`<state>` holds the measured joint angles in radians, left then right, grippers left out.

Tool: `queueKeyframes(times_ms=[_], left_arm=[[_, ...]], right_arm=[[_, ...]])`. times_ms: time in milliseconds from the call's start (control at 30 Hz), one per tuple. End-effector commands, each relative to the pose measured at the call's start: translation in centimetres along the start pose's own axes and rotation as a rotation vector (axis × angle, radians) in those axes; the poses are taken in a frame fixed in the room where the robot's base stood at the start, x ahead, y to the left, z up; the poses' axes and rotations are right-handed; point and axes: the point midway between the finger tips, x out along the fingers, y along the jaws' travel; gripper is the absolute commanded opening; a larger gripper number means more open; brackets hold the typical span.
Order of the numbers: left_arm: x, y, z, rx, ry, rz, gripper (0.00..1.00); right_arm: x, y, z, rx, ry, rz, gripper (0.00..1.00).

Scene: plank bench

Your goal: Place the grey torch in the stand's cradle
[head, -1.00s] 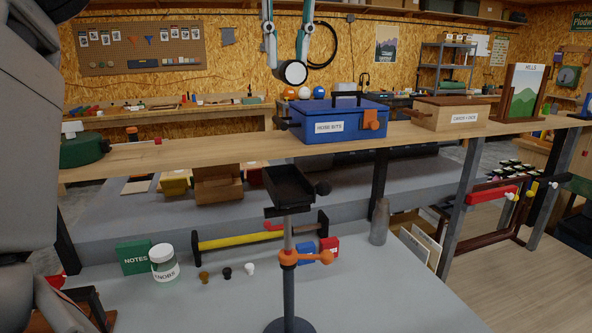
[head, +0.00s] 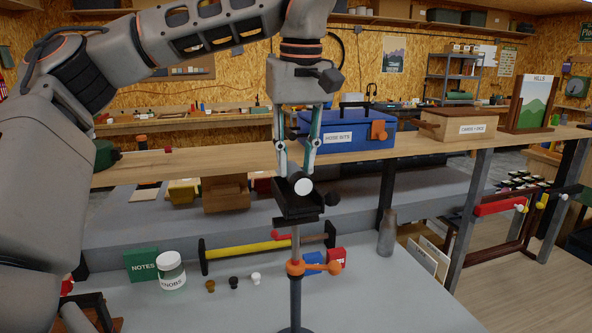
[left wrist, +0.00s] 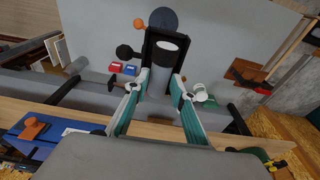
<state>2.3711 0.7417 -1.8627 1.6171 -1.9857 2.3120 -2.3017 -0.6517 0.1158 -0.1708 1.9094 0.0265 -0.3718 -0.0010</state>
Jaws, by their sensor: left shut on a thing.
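The stand (head: 296,285) is a grey post with an orange clamp knob. Its black open-topped cradle (head: 283,207) sits on top and also shows in the left wrist view (left wrist: 151,40). My left gripper (head: 298,172) points down over the cradle, shut on the grey torch (head: 303,187). The torch's pale round end faces the head camera, between the cradle's side walls. In the left wrist view the torch (left wrist: 161,68) lies between the fingertips, roughly lined up with the cradle. I cannot tell whether it touches the cradle floor. My right gripper is out of view.
A blue box (head: 350,133) and a wooden box (head: 455,125) stand on the raised plank behind. A yellow-barred tool (head: 235,251), a knobs jar (head: 172,272), a green notes box (head: 142,265) and a grey bottle-like thing (head: 387,237) surround the stand.

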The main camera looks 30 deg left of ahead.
Motion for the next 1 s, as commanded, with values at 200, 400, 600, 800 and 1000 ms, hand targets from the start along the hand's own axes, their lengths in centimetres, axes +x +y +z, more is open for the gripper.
queueKeyframes(times_ms=[200,400,600,800,1000], left_arm=[[2.3,0.0,0.3,0.0,-0.001,0.0,0.01],[2.2,0.0,0.3,-0.001,0.0,0.0,0.01],[2.4,0.0,0.3,0.0,0.0,0.0,0.41],[2.4,0.0,0.3,0.0,0.0,0.0,0.41],[2.2,0.0,0.3,-0.001,0.0,0.0,0.41]], right_arm=[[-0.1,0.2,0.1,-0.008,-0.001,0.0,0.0],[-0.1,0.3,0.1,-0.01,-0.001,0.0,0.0],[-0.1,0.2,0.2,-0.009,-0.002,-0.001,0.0],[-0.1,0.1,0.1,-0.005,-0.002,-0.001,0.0],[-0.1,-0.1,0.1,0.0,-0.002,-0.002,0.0]])
